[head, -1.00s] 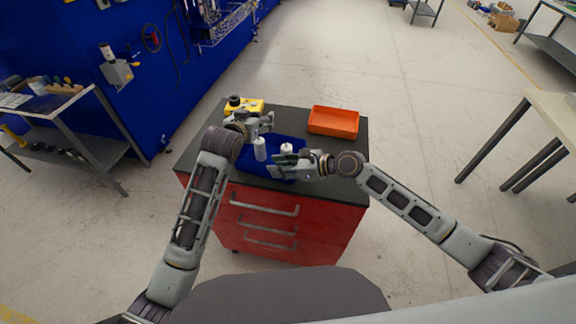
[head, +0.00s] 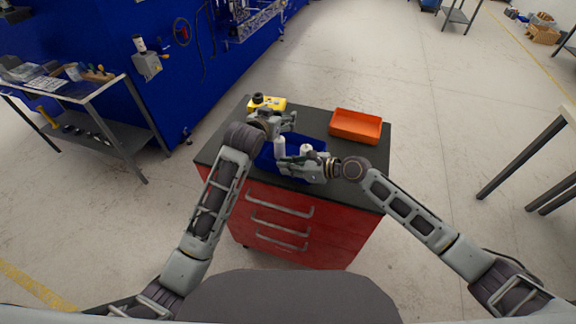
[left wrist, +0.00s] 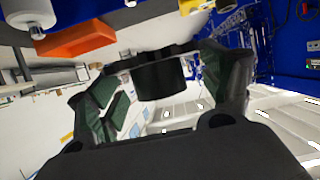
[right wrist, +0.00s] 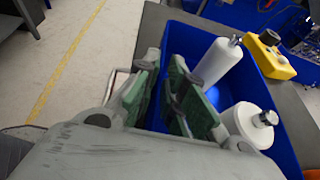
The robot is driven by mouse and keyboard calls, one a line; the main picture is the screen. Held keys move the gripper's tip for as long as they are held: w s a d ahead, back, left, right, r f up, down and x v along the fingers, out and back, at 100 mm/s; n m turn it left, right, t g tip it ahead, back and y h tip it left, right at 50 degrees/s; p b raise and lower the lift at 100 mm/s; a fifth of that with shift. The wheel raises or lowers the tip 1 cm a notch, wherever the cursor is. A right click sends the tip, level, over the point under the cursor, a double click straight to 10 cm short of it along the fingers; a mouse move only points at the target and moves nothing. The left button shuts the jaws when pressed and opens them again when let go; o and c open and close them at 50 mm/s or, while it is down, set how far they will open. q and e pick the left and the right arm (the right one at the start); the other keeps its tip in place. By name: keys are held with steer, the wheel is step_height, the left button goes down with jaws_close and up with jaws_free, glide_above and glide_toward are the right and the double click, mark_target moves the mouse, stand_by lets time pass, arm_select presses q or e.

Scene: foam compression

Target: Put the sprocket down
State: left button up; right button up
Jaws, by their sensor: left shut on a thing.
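The sprocket (left wrist: 162,76) is a dark toothed piece with a round hub. In the left wrist view it sits between the fingers of my left gripper (left wrist: 165,85), which is shut on it. In the head view my left gripper (head: 288,121) is above the back of the cabinet top, near the blue bin; the sprocket is too small and dark to make out there. My right gripper (head: 290,166) is low over the near side of the blue bin. In the right wrist view its green-padded fingers (right wrist: 165,98) stand apart with nothing clear between them.
The blue bin (right wrist: 270,88) holds two white bottles, one (right wrist: 217,62) near my right fingers, the other (right wrist: 245,124) beside it. A yellow block (head: 272,103) with a black knob stands at the back. An orange tray (head: 356,127) sits at back right on the red cabinet (head: 300,215).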

jaws_close()
arm_select(q)
steer(key=shift+r, duration=0.1)
steer(key=shift+w+r, duration=0.1)
steer(key=shift+r, duration=0.75)
steer(key=shift+m+h, duration=0.6)
steer(key=shift+h, duration=0.1)
steer(key=shift+r, duration=2.1)
steer(key=shift+f, duration=0.15)
steer(key=shift+f, duration=3)
steer(key=shift+f, duration=1.9)
steer(key=shift+f, duration=0.55)
